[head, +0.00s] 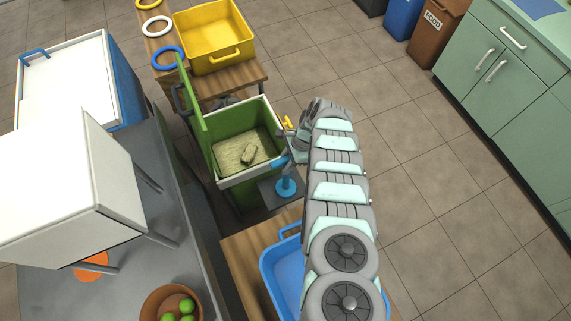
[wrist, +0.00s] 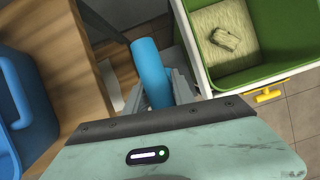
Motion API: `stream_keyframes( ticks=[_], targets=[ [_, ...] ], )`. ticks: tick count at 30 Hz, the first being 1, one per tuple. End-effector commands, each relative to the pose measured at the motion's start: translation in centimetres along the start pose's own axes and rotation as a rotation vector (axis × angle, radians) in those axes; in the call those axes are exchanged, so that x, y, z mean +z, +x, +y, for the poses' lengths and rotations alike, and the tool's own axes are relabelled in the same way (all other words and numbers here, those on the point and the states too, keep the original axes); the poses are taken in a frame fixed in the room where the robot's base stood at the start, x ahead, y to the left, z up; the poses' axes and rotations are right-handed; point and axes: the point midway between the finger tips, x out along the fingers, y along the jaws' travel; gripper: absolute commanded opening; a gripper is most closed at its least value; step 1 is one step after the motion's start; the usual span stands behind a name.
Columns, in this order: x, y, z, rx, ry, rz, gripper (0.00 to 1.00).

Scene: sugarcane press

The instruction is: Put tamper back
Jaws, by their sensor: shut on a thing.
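The tamper shows as a blue cylinder (wrist: 148,65) in the wrist view, between the two grey fingers of my gripper (wrist: 158,95). My gripper is shut on it. In the head view a short blue piece (head: 279,163) shows at the end of my arm, probably the same tamper; my gripper itself is mostly hidden by the arm there. Just below it, a blue round-based post (head: 286,187) stands on a dark grey plate (head: 268,194) at the front right of the green press bin (head: 218,165). I cannot tell whether the tamper touches the post or plate.
The green bin with a white rim holds pale fibrous material (head: 235,155); a yellow handle (wrist: 264,96) sticks out beside it. A blue tray (head: 275,260) stands on a wooden table below. A yellow crate (head: 212,40) stands behind. Floor at right is clear.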

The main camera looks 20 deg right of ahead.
Motion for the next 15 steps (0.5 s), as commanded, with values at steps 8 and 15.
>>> stream_keyframes(
  ticks=[8, 15],
  targets=[
    [-0.03, 0.02, -0.09, -0.002, -0.001, 0.001, 0.00],
    [-0.12, 0.18, -0.07, -0.001, -0.001, 0.001, 0.42]
  ],
)
